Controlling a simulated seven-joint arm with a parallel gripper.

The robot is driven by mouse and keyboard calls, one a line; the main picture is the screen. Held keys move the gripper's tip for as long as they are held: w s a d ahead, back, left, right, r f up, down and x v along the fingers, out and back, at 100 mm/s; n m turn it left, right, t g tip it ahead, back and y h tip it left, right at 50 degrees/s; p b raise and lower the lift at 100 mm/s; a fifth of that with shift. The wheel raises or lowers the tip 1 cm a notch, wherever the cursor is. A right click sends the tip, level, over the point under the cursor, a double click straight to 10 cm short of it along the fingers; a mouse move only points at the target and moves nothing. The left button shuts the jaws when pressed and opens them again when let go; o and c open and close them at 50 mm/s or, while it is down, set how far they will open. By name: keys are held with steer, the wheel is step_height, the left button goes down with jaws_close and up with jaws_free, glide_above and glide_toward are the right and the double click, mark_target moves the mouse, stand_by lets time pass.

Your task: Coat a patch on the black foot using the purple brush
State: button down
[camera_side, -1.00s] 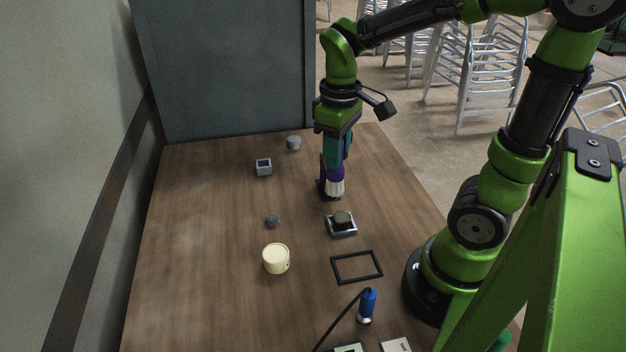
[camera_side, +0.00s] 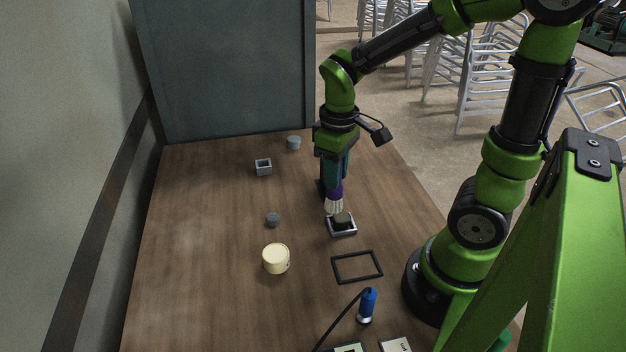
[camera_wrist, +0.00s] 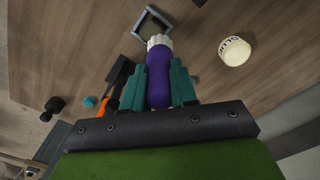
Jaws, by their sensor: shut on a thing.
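My gripper (camera_side: 333,175) is shut on the purple brush (camera_side: 334,192), which points down with its pale bristles lowest. The wrist view shows the purple handle (camera_wrist: 158,80) between my teal fingers (camera_wrist: 157,88). A dark round piece, apparently the black foot (camera_side: 343,218), sits in a small grey tray (camera_side: 342,234). The bristles are at the far-left side of this piece, close to it or touching; I cannot tell which. In the wrist view the bristles overlap the edge of a grey square tray (camera_wrist: 141,26), and the foot cannot be made out there.
A cream tin (camera_side: 276,259) stands left of the tray. A black frame (camera_side: 357,267) and a blue tool with a cable (camera_side: 367,305) lie nearer. Small grey pieces (camera_side: 273,220) (camera_side: 294,143) and a grey square holder (camera_side: 263,167) are further left. The left table area is clear.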

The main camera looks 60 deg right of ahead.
step_height(320, 180, down, 3)
steer(key=shift+r, duration=0.1)
steer(key=shift+s+d+f, duration=0.15)
steer(key=shift+d+f, duration=0.05)
steer(key=shift+a+f, duration=0.1)
steer(key=shift+a, duration=0.05)
steer(key=shift+r, duration=4.05)
steer(key=shift+f, duration=0.15)
